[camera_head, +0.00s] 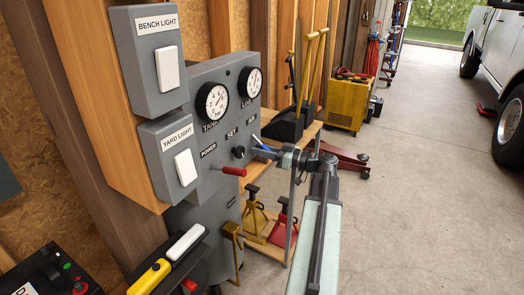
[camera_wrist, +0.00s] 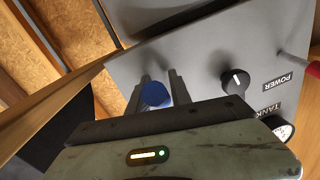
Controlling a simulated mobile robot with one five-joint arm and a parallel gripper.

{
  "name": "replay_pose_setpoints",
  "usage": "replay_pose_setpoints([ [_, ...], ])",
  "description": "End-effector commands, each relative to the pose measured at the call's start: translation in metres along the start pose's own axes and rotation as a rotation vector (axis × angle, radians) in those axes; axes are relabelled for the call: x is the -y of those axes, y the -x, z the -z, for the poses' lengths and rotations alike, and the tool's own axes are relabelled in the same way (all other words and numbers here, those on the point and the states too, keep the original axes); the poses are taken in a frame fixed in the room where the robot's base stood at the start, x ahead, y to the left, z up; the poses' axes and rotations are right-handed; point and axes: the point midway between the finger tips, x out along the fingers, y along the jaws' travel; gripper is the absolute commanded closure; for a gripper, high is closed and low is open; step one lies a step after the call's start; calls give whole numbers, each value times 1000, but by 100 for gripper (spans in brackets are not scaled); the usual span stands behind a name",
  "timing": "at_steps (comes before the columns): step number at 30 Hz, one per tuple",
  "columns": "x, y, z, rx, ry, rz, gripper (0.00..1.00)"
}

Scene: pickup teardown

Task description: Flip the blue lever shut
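The blue lever (camera_head: 263,147) sticks out from the right part of the grey panel (camera_head: 205,225), by the AIR label, in the head view. In the wrist view its rounded blue end (camera_wrist: 155,95) shows between my two dark fingers. My gripper (camera_head: 276,152) is at the lever, in front of the panel's right side. In the wrist view my gripper's fingers (camera_wrist: 160,84) stand apart, one on each side of the blue end. Whether they touch it is unclear. My gripper body hides the lower part of the view.
A red lever (camera_head: 234,171) by POWER and a black knob (camera_head: 238,152) by SET are left of the blue lever. Two gauges (camera_head: 212,101) sit above. Switch boxes (camera_head: 150,60) stand left. Jack stands (camera_head: 254,212) are below, and open floor (camera_head: 420,170) lies right.

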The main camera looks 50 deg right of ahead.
Motion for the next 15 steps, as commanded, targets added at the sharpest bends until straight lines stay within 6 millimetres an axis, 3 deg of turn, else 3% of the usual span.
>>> replay_pose_setpoints([
  [1, 0, 0, 0, 0, 0, 0, 92],
  [2, 0, 0, 0, 0, 0, 0, 100],
  [15, 0, 1, 0, 0, 0, -1, 100],
])
